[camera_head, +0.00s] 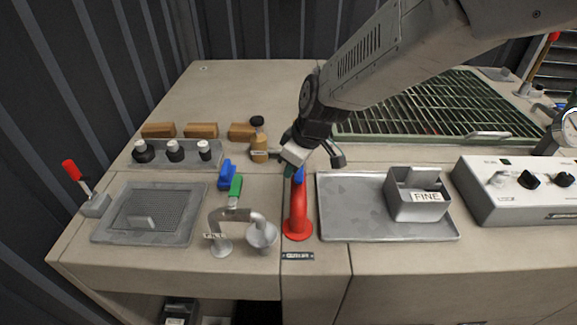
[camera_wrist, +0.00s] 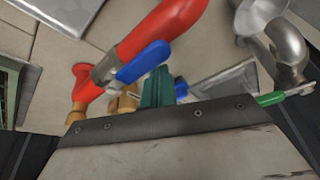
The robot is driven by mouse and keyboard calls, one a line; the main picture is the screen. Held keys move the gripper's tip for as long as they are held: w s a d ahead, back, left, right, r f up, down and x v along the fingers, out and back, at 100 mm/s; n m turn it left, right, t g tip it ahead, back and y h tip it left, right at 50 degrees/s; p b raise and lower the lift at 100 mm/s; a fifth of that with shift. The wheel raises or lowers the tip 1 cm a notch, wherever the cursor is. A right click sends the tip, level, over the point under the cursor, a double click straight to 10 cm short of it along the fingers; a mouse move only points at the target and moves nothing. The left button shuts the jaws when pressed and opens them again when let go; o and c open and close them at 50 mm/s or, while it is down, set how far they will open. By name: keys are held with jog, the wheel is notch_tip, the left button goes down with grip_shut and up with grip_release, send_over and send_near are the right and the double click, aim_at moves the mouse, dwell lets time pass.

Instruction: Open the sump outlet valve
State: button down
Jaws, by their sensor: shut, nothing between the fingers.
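A red curved pipe (camera_head: 298,212) stands upright at the table's front edge, with a small plate (camera_head: 298,256) before it whose lettering is too small to read surely. A blue lever (camera_head: 299,174) shows at its top. In the wrist view the red pipe (camera_wrist: 165,25) and its blue lever (camera_wrist: 143,62) are close in front of my gripper. My gripper (camera_wrist: 158,86) has its green fingers together and empty, beside the blue lever; I cannot tell whether they touch it. In the head view my wrist hides most of the fingers.
A silver pipe (camera_head: 240,217) with a green lever (camera_head: 236,186) stands left of the red pipe. A blue handle (camera_head: 226,173) is behind it. A metal tray (camera_head: 340,222) with a bin labelled FINE (camera_head: 424,205) lies right.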

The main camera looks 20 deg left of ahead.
jog(key=shift+d+f, duration=0.1)
jog(key=shift+d, duration=0.2)
dwell(0.4)
notch_tip(320, 180, up, 10)
jog(key=a, duration=0.1)
jog(key=shift+f, duration=0.15)
dwell(0.3)
